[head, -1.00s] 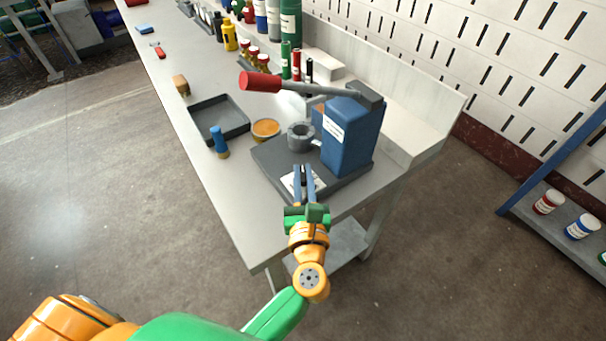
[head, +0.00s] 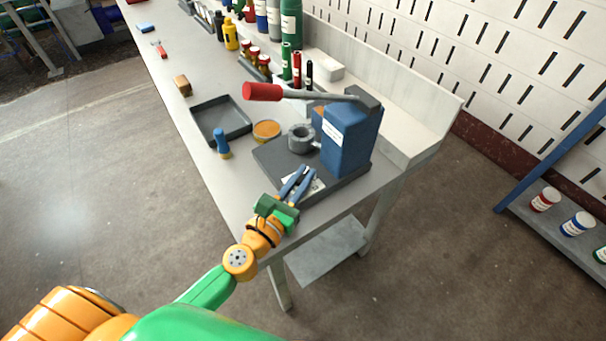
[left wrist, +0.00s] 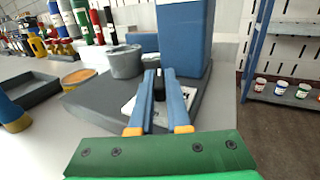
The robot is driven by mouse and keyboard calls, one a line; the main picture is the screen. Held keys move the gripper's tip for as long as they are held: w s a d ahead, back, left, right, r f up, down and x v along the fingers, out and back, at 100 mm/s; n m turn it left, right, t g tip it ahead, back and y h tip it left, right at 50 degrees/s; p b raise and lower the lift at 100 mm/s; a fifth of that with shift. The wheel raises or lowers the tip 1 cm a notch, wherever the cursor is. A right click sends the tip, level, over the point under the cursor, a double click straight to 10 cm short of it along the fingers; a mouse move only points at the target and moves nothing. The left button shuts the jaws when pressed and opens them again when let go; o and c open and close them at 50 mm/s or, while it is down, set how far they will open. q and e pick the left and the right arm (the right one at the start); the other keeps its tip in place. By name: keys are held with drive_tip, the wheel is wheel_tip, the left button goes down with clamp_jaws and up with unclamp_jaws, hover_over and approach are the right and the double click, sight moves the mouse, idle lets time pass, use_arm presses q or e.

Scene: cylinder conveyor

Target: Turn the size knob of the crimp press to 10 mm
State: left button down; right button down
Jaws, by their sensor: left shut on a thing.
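The crimp press has a blue body (head: 350,140), a dark grey base (head: 268,158), a grey round die (head: 300,138) and a lever with a red grip (head: 262,92). My left gripper (head: 303,172) is over the front of the base, its blue fingers pointing to the far right. In the left wrist view the fingers (left wrist: 160,78) are shut on a small black knob (left wrist: 159,86), which stands on a white dial plate (left wrist: 130,106). The plate also shows beside the fingers in the head view (head: 316,187). Its marks are too small to read. My right gripper is not in view.
A dark tray (head: 222,135), an orange-filled dish (head: 266,130) and a blue-handled tool (head: 222,147) lie left of the press. Several bottles and cylinders stand behind. The bench's front edge is close to my left wrist.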

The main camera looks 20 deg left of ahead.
sight(298, 181)
use_arm(q)
drive_tip(key=m+h, duration=0.1)
drive_tip(key=m+g+h+b, duration=0.1)
drive_tip(key=h, duration=0.1)
drive_tip(key=shift+f+h, duration=0.2)
drive_tip(key=shift+h, duration=0.1)
drive_tip(key=shift+r+m+g+h+b, duration=0.1)
drive_tip(key=shift+m+g+h+b, duration=1)
drive_tip(key=shift+m+h+b, duration=0.5)
drive_tip(key=c, duration=0.9)
unclamp_jaws()
drive_tip(key=b+v, duration=0.1)
drive_tip(key=v, duration=0.5)
drive_tip(key=shift+s+a, duration=0.35)
drive_tip(key=shift+s, duration=0.05)
